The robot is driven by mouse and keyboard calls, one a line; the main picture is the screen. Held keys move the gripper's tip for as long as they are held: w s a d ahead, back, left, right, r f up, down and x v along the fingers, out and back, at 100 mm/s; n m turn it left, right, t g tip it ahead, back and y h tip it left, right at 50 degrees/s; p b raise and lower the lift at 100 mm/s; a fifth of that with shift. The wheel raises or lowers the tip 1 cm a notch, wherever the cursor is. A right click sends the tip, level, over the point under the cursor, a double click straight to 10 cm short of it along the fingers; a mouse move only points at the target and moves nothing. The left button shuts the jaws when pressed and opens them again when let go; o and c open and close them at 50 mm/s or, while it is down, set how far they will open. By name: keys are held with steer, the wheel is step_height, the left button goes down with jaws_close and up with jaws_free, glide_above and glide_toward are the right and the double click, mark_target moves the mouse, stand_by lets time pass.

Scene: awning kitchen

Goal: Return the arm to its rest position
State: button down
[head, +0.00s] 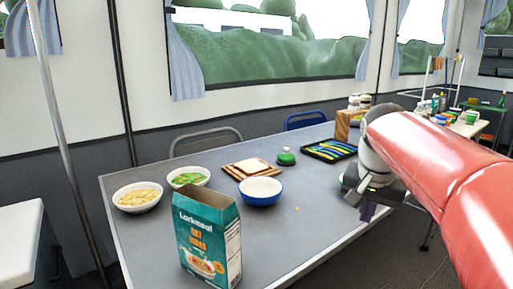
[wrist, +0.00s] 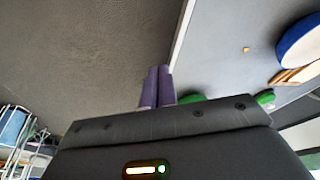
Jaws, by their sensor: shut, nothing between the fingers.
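My gripper (wrist: 157,87) shows in the wrist view with its two purple fingers together and nothing between them. In the head view my red and white arm reaches in from the right, and my gripper (head: 368,211) hangs at the right edge of the grey table (head: 300,228), its fingertips pointing down and partly hidden by the wrist. In the wrist view the fingers point toward the table's edge, with dark floor to the left.
On the table stand an oat box (head: 207,240), a blue bowl (head: 260,192), two food bowls (head: 137,197) (head: 188,177), a bread board (head: 251,169), a green item (head: 286,157) and a black tray (head: 329,150). Chairs (head: 206,140) stand behind. Floor is free at lower right.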

steer(key=s+a+f+n+t, duration=0.1)
steer(key=s+a+f+n, duration=0.2)
steer(key=s+f, duration=0.3)
steer(key=s+a+f+n+t+y, duration=0.1)
steer(key=s+a+f+n, duration=0.2)
steer(key=s, duration=0.9)
step_height(320, 180, down, 3)
steer(key=shift+s+a+r+n, duration=0.1)
steer(key=shift+s+a+n, duration=0.2)
steer(key=shift+a, duration=0.45)
